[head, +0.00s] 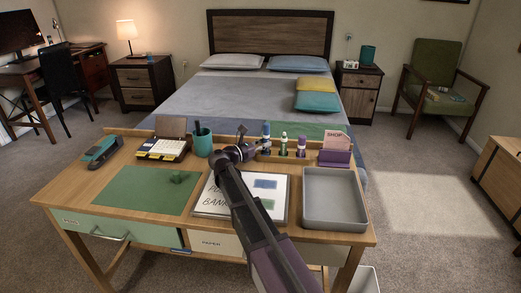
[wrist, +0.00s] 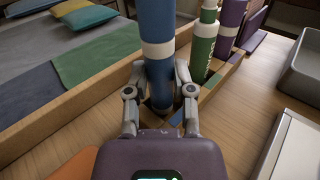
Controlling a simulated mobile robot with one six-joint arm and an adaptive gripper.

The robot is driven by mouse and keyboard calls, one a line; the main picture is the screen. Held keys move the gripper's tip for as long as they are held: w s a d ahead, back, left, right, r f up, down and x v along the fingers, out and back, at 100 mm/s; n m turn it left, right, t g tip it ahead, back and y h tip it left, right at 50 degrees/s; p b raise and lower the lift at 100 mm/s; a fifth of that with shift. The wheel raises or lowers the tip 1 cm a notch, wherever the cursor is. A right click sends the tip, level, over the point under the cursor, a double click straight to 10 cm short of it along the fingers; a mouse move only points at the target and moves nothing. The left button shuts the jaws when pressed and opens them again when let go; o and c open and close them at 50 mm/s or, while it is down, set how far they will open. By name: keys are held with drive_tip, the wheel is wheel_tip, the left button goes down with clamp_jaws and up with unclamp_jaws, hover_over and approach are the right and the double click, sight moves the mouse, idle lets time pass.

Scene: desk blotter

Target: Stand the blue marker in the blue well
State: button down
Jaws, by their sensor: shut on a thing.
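The blue marker (wrist: 157,75) is upright between the fingers of my gripper (wrist: 160,95), which is shut on it. It has a white band. In the head view the blue marker (head: 266,130) shows at the left part of the wooden rack (head: 262,156), beside my gripper (head: 250,150). A blue patch (wrist: 178,117) on the rack shows by the marker's lower end; whether that end is inside the well cannot be told. The green marker (wrist: 204,38) and purple marker (wrist: 228,25) stand upright in the rack to its right.
A grey tray (head: 336,215) lies at the desk's right, in front of a purple holder (head: 335,158) with a pink card. A whiteboard (head: 212,198) lies in front of the rack. A teal pen cup (head: 203,144) stands left of my gripper. The green blotter (head: 145,190) is mostly clear.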

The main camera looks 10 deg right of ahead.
drive_tip(key=shift+f, duration=0.5)
drive_tip(key=shift+c, duration=2.4)
unclamp_jaws()
drive_tip(key=shift+b, duration=0.3)
drive_tip(key=shift+r, duration=0.2)
drive_tip(key=shift+a, duration=0.1)
drive_tip(key=v, duration=1.1)
drive_tip(key=shift+s+a, duration=0.25)
drive_tip(key=shift+a, duration=0.1)
